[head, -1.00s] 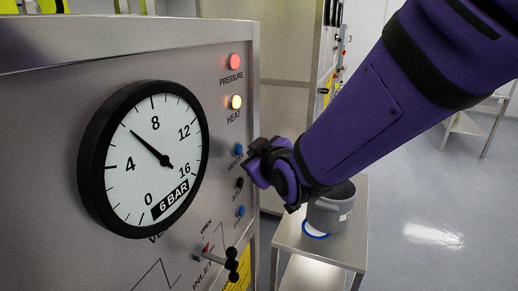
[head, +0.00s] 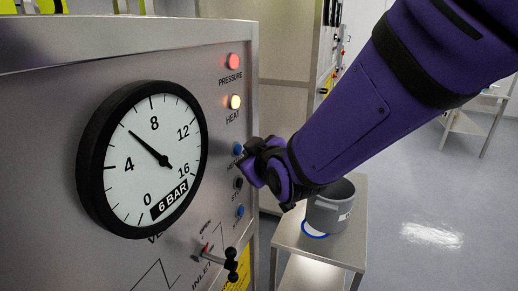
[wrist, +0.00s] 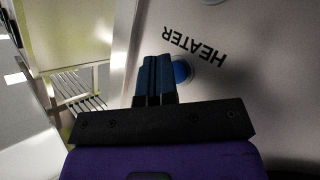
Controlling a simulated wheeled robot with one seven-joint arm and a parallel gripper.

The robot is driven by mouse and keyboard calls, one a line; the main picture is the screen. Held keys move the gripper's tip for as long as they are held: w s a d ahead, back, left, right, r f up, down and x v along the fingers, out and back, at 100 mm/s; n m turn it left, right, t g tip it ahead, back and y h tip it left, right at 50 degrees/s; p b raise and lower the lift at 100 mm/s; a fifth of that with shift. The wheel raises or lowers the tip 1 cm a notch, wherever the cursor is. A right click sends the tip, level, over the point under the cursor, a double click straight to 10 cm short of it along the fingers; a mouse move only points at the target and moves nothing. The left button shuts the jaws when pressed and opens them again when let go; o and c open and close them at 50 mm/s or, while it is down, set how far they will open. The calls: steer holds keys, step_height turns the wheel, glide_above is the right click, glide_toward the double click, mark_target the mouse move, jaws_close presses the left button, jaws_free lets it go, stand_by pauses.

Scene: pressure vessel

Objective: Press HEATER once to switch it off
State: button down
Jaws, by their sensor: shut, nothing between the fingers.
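The HEATER button (head: 238,149) is a blue round button on the steel panel, below the HEAT lamp. In the wrist view the blue button (wrist: 181,72) shows beside its HEATER label (wrist: 194,46), partly hidden behind my fingers. My gripper (head: 244,160) is shut and empty, close to the panel at the HEATER button. In the wrist view the closed fingers of my gripper (wrist: 154,62) lie just left of the button's middle. I cannot tell whether they touch it. The HEAT lamp (head: 235,101) glows yellow.
The red PRESSURE lamp (head: 232,61) is lit above. A black button (head: 238,183) and another blue button (head: 239,211) sit below HEATER. The round gauge (head: 142,160) and an inlet valve handle (head: 231,265) stand out nearby. A grey pot (head: 329,210) stands on a side table (head: 290,240).

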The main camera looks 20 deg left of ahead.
steer(key=shift+a, duration=0.4)
stand_by(0.9)
steer(key=shift+d, duration=0.85)
steer(key=shift+s+d, duration=0.15)
steer(key=shift+d, duration=1.1)
steer(key=shift+s+d, duration=0.1)
steer(key=shift+d, duration=1.15)
